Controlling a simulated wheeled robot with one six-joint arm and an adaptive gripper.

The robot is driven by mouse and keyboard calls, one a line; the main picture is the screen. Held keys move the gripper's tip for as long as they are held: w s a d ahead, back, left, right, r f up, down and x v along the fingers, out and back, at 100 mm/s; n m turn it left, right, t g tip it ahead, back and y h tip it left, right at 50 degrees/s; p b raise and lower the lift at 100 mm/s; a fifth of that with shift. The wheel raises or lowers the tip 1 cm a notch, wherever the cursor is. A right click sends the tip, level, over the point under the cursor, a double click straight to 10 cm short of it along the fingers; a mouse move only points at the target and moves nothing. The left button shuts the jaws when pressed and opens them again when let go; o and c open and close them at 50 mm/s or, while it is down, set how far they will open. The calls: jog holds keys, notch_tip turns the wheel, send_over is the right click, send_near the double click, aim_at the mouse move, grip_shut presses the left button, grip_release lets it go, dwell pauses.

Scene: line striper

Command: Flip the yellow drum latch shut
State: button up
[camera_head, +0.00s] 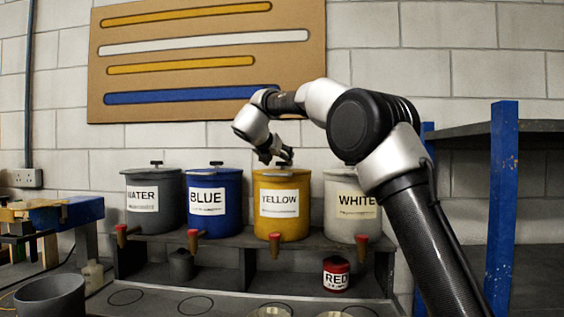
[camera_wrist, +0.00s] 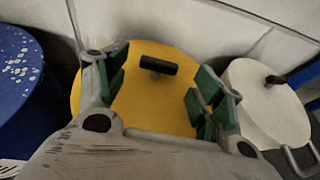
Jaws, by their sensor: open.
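The yellow drum (camera_head: 280,205) stands on the shelf, labelled YELLOW, between the blue and white drums. Its yellow lid with a dark T-shaped latch handle (camera_wrist: 158,66) shows in the wrist view. My gripper (camera_head: 276,157) is above the yellow drum's lid. In the wrist view my gripper (camera_wrist: 158,88) is open, with green-padded fingers spread on both sides of the dark handle and nothing between them touching it. In the head view the gripper hides the top of the yellow drum, so its latch there cannot be made out.
The blue drum (camera_head: 213,205) is left of the yellow one and the white drum (camera_head: 350,212) is right. A grey WATER drum (camera_head: 155,205) stands farther left. Red taps stick out in front. A small RED can (camera_head: 336,274) sits below. A blue-posted rack (camera_head: 502,200) stands at right.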

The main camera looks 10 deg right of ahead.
aim_at(282, 166)
jog(key=shift+x, duration=1.3)
jog(key=c, duration=1)
jog(key=shift+s+d+n+t+y, duration=0.15)
jog(key=shift+d+n+t+y, duration=0.15)
jog(key=shift+n+y, duration=0.45)
jog(key=shift+n+t+y, duration=0.3)
jog(key=shift+n+y, duration=0.35)
jog(key=shift+y, duration=0.1)
jog(key=shift+a, duration=0.1)
jog(key=o, duration=1)
